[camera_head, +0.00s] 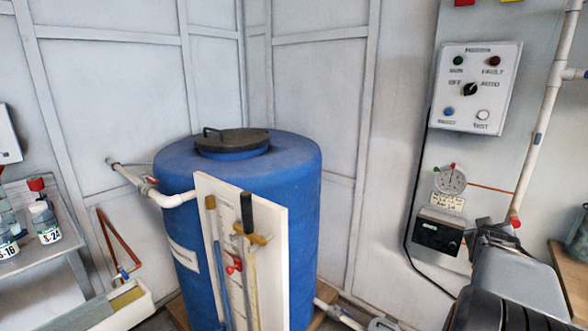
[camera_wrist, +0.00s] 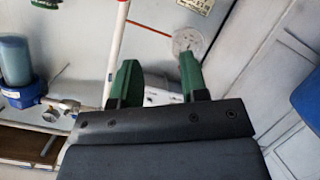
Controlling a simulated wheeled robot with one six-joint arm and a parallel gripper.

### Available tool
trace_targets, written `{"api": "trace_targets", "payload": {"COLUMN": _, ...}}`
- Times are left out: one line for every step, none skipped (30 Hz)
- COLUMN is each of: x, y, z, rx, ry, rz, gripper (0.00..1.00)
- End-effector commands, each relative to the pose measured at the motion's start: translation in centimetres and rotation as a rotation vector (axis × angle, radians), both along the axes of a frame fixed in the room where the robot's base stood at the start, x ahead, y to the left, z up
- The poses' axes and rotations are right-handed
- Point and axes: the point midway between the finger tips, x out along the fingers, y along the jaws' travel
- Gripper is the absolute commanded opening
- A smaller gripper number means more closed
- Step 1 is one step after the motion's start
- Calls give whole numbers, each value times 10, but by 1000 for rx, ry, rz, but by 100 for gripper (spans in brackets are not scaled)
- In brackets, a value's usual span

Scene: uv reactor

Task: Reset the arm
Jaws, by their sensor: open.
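My arm reaches in at the lower right of the head view, close to the right wall. In the wrist view my gripper (camera_wrist: 158,72) shows two green fingers spread apart with nothing between them. Behind the fingers are the pale wall and a round white dial (camera_wrist: 188,40). In the head view the dial (camera_head: 450,179) is on the wall above a dark-faced box (camera_head: 438,235). The fingertips are hard to make out in the head view, where my wrist covers part of the wall.
A blue tank (camera_head: 287,220) with a tool board (camera_head: 270,215) stands in the middle. A control panel (camera_head: 476,88) and a white pipe (camera_head: 545,110) are on the right wall. A shelf with bottles (camera_head: 45,222) is at left. A blue filter housing (camera_wrist: 15,62) shows in the wrist view.

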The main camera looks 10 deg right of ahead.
Motion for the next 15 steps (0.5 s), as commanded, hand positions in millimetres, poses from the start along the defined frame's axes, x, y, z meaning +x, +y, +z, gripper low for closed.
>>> {"api": "trace_targets", "payload": {"x": -2, "y": 9, "z": -9, "rx": 67, "ry": 10, "rz": -8, "gripper": 40}}
{"api": "trace_targets", "payload": {"x": -4, "y": 15, "z": -16, "rx": 110, "ry": 18, "rz": -12, "gripper": 40}}
{"api": "trace_targets", "payload": {"x": -5, "y": 25, "z": -22, "rx": 166, "ry": 30, "rz": -21, "gripper": 40}}
{"api": "trace_targets", "payload": {"x": -4, "y": 35, "z": -26, "rx": 212, "ry": 40, "rz": -23, "gripper": 40}}
{"api": "trace_targets", "payload": {"x": -4, "y": 45, "z": -30, "rx": 258, "ry": 51, "rz": -25, "gripper": 40}}
{"api": "trace_targets", "payload": {"x": -3, "y": 62, "z": -34, "rx": 322, "ry": 66, "rz": -25, "gripper": 40}}
{"api": "trace_targets", "payload": {"x": -3, "y": 76, "z": -36, "rx": 368, "ry": 80, "rz": -23, "gripper": 40}}
{"api": "trace_targets", "payload": {"x": -2, "y": 90, "z": -39, "rx": 417, "ry": 95, "rz": -22, "gripper": 40}}
{"api": "trace_targets", "payload": {"x": -2, "y": 111, "z": -40, "rx": 480, "ry": 120, "rz": -17, "gripper": 40}}
{"api": "trace_targets", "payload": {"x": -1, "y": 130, "z": -39, "rx": 528, "ry": 141, "rz": -11, "gripper": 40}}
{"api": "trace_targets", "payload": {"x": -2, "y": 149, "z": -38, "rx": 575, "ry": 167, "rz": -3, "gripper": 40}}
{"api": "trace_targets", "payload": {"x": -4, "y": 178, "z": -35, "rx": 639, "ry": 206, "rz": 8, "gripper": 40}}
{"api": "trace_targets", "payload": {"x": -6, "y": 200, "z": -31, "rx": 684, "ry": 237, "rz": 19, "gripper": 40}}
{"api": "trace_targets", "payload": {"x": -9, "y": 223, "z": -28, "rx": 725, "ry": 275, "rz": 30, "gripper": 40}}
{"api": "trace_targets", "payload": {"x": -15, "y": 252, "z": -21, "rx": 772, "ry": 324, "rz": 50, "gripper": 40}}
